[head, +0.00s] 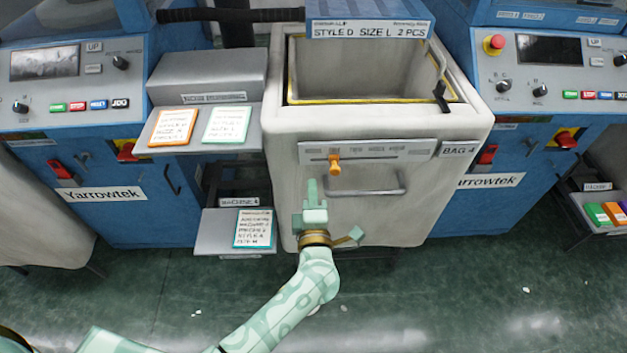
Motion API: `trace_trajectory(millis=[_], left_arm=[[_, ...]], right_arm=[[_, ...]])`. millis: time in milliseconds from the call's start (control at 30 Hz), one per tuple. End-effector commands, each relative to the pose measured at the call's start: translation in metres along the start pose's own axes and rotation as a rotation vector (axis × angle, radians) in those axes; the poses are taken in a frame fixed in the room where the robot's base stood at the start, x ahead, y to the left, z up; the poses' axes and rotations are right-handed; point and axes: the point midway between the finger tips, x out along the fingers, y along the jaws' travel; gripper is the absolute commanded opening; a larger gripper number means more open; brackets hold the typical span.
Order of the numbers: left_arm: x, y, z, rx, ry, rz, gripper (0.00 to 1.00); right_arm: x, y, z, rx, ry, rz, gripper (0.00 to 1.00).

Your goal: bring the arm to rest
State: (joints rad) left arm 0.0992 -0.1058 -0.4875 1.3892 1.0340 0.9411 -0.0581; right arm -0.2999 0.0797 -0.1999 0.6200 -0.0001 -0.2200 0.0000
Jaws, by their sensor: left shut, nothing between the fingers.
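My left gripper (313,190) is at the end of my pale green arm, which comes in from the lower left. It is shut and empty, in front of the grey-white bin marked BAG 4 (475,165). Its fingers point up, a little below and left of the orange knob (334,164) on the bin's front. I cannot tell how far it is from the bin's face. My right gripper is not in view.
Blue Yarrowtek machines (125,215) stand on both sides. A grey shelf (207,133) left of the bin bears an orange-edged card (173,127) and a green-edged card (226,125); a lower shelf (222,232) bears another card. The green floor (470,290) in front is mostly clear.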

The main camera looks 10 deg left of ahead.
Motion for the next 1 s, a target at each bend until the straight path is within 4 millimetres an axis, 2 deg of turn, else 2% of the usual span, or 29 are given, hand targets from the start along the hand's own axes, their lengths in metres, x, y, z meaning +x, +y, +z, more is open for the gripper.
trace_trajectory(millis=[33,333,467,700,800,1000], left_arm=[[-0.021,-0.004,0.022,-0.046,-0.013,-0.045,0.0],[-0.018,-0.005,0.022,-0.045,-0.013,-0.045,0.0],[-0.003,-0.008,0.022,-0.044,-0.011,-0.045,0.0],[0.045,-0.008,0.021,-0.046,-0.006,-0.038,0.0],[0.06,-0.008,0.021,-0.046,-0.006,-0.038,0.0],[0.063,-0.007,0.031,-0.046,-0.006,-0.041,0.0]], right_arm=[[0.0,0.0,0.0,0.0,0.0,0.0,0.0],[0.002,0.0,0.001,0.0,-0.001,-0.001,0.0],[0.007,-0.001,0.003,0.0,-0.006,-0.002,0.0],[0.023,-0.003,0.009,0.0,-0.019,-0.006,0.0],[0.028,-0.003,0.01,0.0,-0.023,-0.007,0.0],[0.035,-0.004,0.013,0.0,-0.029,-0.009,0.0]])
